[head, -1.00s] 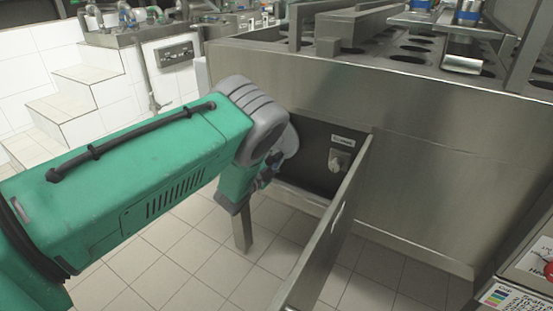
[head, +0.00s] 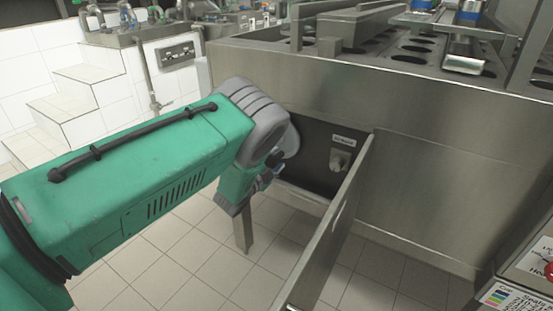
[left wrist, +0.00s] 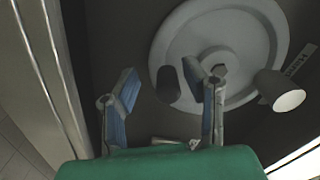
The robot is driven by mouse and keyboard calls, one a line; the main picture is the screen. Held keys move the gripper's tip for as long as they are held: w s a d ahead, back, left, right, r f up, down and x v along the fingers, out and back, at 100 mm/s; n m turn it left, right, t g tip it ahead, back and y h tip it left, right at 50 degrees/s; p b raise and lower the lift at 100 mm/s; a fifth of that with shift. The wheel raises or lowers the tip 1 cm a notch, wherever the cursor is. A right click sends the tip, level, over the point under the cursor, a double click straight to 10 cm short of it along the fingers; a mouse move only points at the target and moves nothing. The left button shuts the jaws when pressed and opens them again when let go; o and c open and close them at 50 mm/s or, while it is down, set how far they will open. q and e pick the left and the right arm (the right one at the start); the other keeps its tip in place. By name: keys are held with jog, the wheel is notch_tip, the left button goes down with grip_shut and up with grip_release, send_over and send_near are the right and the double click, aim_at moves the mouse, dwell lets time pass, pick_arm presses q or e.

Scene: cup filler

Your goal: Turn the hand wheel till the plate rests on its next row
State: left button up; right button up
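The hand wheel is a pale grey disc (left wrist: 222,35) on the dark panel inside the open bay; in the head view only its edge (head: 292,142) shows past my arm. A dark handle (left wrist: 168,84) stands out near its rim. My left gripper (left wrist: 162,78) is in front of the wheel, its two blue-padded fingers apart. The handle appears between the fingertips, with gaps on both sides; I cannot tell whether it lies at their depth. In the head view the left gripper (head: 268,175) is partly hidden by my wrist. I cannot identify the plate for certain. My right gripper is not in view.
A pale knob (head: 340,160) sits under a label right of the wheel; it also shows in the left wrist view (left wrist: 280,90). An open metal door (head: 330,235) juts out to the right of my gripper. The machine's top (head: 410,58) has round holes. Tiled floor lies below.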

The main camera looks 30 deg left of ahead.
pick_arm(q)
jog(key=shift+w+r, duration=0.1)
jog(key=shift+r, duration=0.05)
jog(key=s, duration=1.2)
jog(key=shift+a, duration=0.2)
